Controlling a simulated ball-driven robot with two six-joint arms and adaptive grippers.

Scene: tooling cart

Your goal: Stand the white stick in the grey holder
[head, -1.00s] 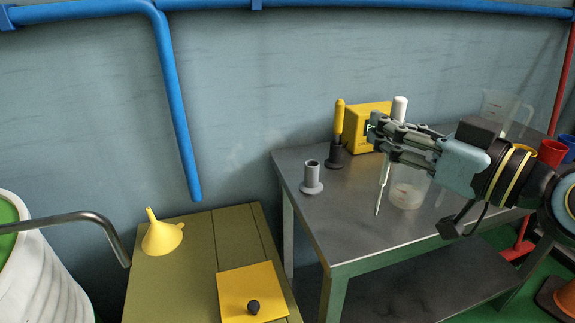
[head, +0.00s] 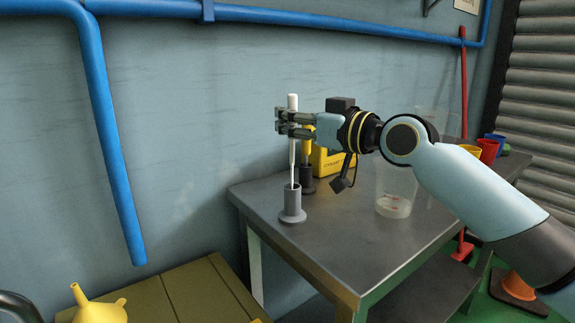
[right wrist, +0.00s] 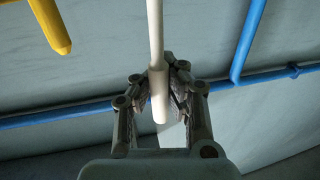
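The white stick (head: 292,160) is upright in the head view, its thick handle gripped by my right gripper (head: 283,122). Its thin lower end meets the mouth of the grey holder (head: 292,206), a tube on a round foot near the table's left edge. I cannot tell how far the tip is inside the tube. In the right wrist view the stick (right wrist: 157,50) runs between the two fingers of my right gripper (right wrist: 163,80), which are closed on it. The holder does not show there. My left gripper is out of view.
Just behind the grey holder stand a dark holder (head: 307,184) with a yellow stick (head: 306,147) and a yellow box (head: 335,161). A clear beaker (head: 393,205) stands to the right, with coloured cups (head: 487,150) farther off. The table's front is clear.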

